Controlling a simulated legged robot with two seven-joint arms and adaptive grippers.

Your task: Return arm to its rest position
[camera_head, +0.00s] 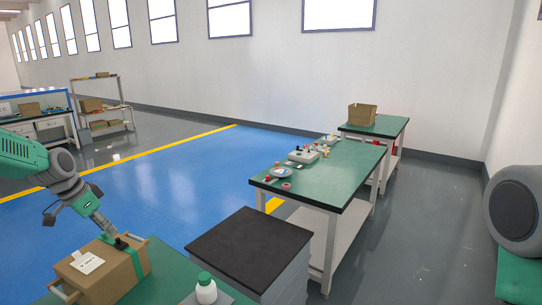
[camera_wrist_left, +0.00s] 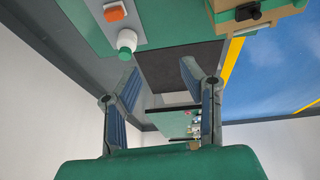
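My left arm (camera_head: 40,160) comes in from the left in the head view. Its gripper (camera_head: 108,228) points down toward a cardboard box (camera_head: 105,278) on the near green table. In the left wrist view the gripper (camera_wrist_left: 158,72) is open, with its two fingers apart and nothing between them. The box (camera_wrist_left: 238,22) shows at the top right of that view, outside the fingers, with a dark piece (camera_wrist_left: 262,12) on it. The right gripper is not in view; the rounded dark and green part at the head view's right edge seems to be my right arm.
A white bottle with a green cap (camera_head: 205,288) stands right of the box. A black-topped cabinet (camera_head: 250,245) is beside it. A longer green table (camera_head: 325,170) holds small parts; an open carton (camera_head: 362,114) stands farther back. The blue floor (camera_head: 170,190) is clear.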

